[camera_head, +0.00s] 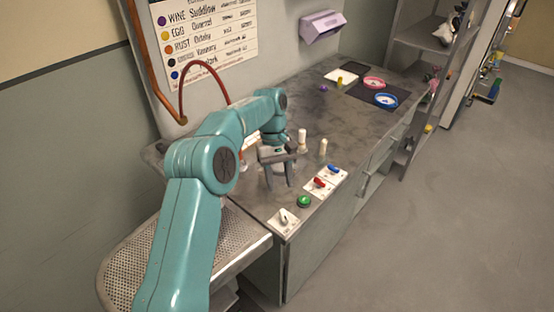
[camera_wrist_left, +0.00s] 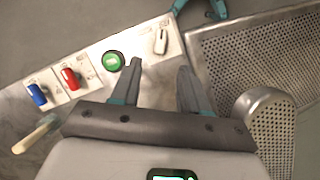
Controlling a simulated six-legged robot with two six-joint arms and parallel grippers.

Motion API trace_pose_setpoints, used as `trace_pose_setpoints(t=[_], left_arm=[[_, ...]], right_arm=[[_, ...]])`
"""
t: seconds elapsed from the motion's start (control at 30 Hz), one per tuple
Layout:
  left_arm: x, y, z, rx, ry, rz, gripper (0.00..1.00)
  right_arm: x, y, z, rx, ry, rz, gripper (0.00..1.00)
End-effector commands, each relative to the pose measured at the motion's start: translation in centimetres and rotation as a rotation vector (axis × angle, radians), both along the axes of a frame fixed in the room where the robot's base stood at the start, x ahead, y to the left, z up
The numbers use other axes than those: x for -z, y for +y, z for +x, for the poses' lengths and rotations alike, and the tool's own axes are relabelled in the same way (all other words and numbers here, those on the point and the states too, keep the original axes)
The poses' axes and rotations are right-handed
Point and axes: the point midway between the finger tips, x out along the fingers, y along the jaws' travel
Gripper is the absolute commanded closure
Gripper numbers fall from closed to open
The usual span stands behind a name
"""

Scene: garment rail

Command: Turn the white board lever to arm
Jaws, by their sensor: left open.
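The white lever (camera_head: 283,216) sits on a pale plate at the near corner of the counter. It also shows in the left wrist view (camera_wrist_left: 161,42), near the top middle. My left gripper (camera_head: 280,187) is open and empty above the counter, farther back than the white lever. In the left wrist view its fingers (camera_wrist_left: 160,68) point toward the lever and are apart from it. A green button (camera_head: 304,201), a red lever (camera_head: 318,183) and a blue lever (camera_head: 334,170) stand in a row along the front edge. My right gripper is not in view.
A perforated metal tray (camera_head: 150,258) adjoins the counter's near end. Cream upright pieces (camera_head: 302,138) stand behind the gripper. Pink (camera_head: 373,82) and blue (camera_head: 386,100) dishes lie at the far end. The floor to the right is clear.

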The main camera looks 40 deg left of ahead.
Motion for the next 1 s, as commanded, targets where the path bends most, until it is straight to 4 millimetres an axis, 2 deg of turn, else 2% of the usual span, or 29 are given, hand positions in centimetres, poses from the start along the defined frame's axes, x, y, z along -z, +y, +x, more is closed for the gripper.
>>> trace_pose_setpoints(t=[0.1, 0.2, 0.4, 1.0], left_arm=[[-2.5, 0.8, 0.7, 0.000, -0.001, 0.000, 0.55], [-4.1, 1.3, 1.0, 0.000, 0.001, 0.000, 0.55], [-6.1, 1.9, 1.5, 0.001, 0.003, -0.001, 0.55], [-6.5, 2.2, 1.5, 0.001, 0.005, -0.002, 0.55]], right_arm=[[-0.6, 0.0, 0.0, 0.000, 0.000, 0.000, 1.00], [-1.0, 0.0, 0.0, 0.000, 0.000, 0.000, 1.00], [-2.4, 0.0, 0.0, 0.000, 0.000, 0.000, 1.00], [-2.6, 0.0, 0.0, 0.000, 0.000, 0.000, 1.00]])
